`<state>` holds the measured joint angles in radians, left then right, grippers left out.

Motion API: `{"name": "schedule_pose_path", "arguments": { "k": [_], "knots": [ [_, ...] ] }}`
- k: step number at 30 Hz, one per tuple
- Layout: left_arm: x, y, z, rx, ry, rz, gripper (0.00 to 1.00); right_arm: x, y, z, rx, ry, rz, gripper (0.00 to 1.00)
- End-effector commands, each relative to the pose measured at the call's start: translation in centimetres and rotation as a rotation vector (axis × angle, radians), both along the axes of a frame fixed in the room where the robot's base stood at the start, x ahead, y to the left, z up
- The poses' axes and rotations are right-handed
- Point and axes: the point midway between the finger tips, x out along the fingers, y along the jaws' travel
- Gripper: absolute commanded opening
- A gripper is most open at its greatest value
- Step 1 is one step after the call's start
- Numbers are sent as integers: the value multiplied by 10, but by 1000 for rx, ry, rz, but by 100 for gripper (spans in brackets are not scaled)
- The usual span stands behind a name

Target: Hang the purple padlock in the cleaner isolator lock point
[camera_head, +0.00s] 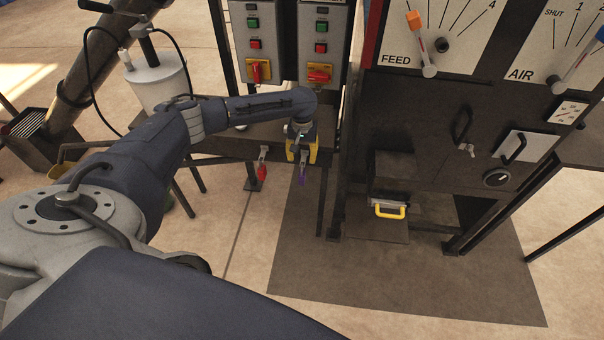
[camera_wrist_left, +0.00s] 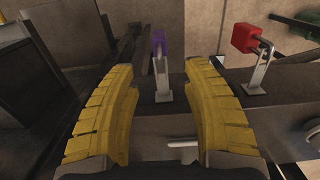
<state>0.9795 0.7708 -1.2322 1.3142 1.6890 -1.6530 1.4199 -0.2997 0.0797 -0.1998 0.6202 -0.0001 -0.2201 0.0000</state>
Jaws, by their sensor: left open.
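The purple padlock (camera_head: 302,179) hangs on a metal hook bracket at the front edge of the bench, small and partly hidden by my left gripper (camera_head: 302,152). In the left wrist view, the purple padlock (camera_wrist_left: 158,42) sits on its upright bracket (camera_wrist_left: 163,80), seen between and beyond the two yellow fingers. My left gripper (camera_wrist_left: 163,85) is open, with clear gaps either side of the bracket. The isolator boxes carry red rotary switches on yellow plates, at left (camera_head: 258,71) and right (camera_head: 320,75). Their labels and lock points are too small to make out. My right gripper is out of view.
A red padlock (camera_head: 262,172) hangs on a neighbouring bracket, close to my left gripper; it also shows in the wrist view (camera_wrist_left: 245,38). A dark machine cabinet (camera_head: 415,130) with levers stands at right. A white canister (camera_head: 158,82) stands behind my arm. Floor before the bench is clear.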

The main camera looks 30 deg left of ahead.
Motion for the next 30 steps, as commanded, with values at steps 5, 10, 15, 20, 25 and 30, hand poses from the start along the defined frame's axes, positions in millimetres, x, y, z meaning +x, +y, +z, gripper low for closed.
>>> {"name": "schedule_pose_path", "arguments": {
  "k": [5,10,15,20,25,30],
  "knots": [
    [-1,-1,-31,0,2,0,48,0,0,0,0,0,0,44],
    [-1,0,-58,0,2,1,48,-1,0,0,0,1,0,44],
    [-1,0,-81,0,2,0,48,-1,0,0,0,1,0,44],
    [0,0,-96,0,0,0,48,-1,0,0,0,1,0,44],
    [0,0,-105,-1,0,0,48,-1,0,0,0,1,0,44],
    [0,0,-108,0,0,-1,48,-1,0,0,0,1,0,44]
  ]
}}
